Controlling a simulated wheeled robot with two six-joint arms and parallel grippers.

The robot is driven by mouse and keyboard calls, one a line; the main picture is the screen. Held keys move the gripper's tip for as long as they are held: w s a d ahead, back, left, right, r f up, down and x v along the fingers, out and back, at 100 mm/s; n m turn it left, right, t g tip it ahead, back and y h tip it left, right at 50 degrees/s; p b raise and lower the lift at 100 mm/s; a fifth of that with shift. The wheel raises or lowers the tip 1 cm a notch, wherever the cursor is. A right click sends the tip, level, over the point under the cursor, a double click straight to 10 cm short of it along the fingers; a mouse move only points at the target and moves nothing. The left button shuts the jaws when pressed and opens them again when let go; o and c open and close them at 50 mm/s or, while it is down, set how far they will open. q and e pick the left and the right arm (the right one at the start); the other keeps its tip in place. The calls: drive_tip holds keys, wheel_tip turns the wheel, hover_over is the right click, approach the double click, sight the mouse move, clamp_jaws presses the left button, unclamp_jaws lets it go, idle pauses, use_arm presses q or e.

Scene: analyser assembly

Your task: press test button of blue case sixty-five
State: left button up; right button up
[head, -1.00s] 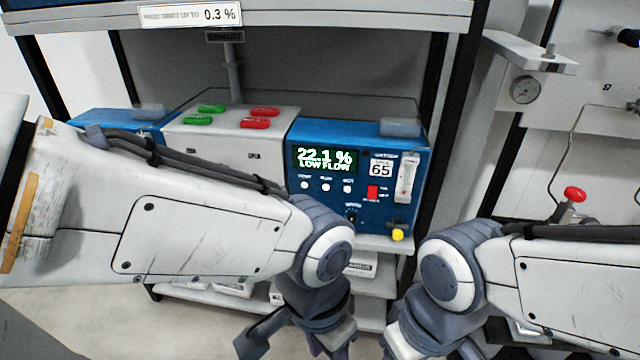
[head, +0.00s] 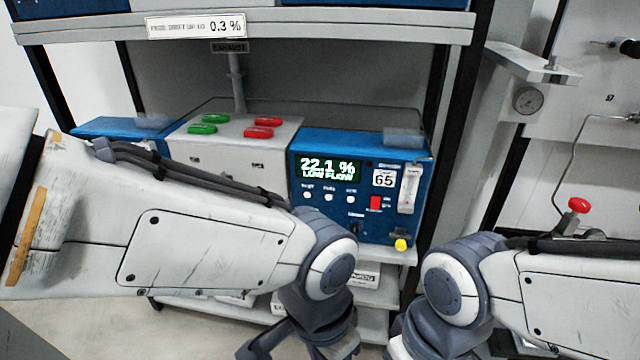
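The blue case numbered 65 (head: 400,222) stands on a shelf in the middle of the head view. Its green display (head: 328,169) reads 22.1 % LOW FLOW. Below the display are three small white buttons (head: 329,198) in a row; their labels are too blurred to read surely. A red switch (head: 375,202), a flow tube and a yellow knob (head: 401,245) are on its right side. My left gripper (head: 262,345) is low, below and in front of the case, and partly cut off by the frame's bottom edge. My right gripper is below the frame; only its wrist shows.
A grey box (head: 225,155) with green and red handles stands left of the case, with another blue case (head: 120,130) beyond it. A shelf board (head: 250,31) runs above. A panel with a gauge (head: 526,100) and a red-handled valve (head: 578,205) is at right.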

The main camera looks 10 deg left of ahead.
idle(0.5)
use_arm(q)
clamp_jaws()
idle(1.6)
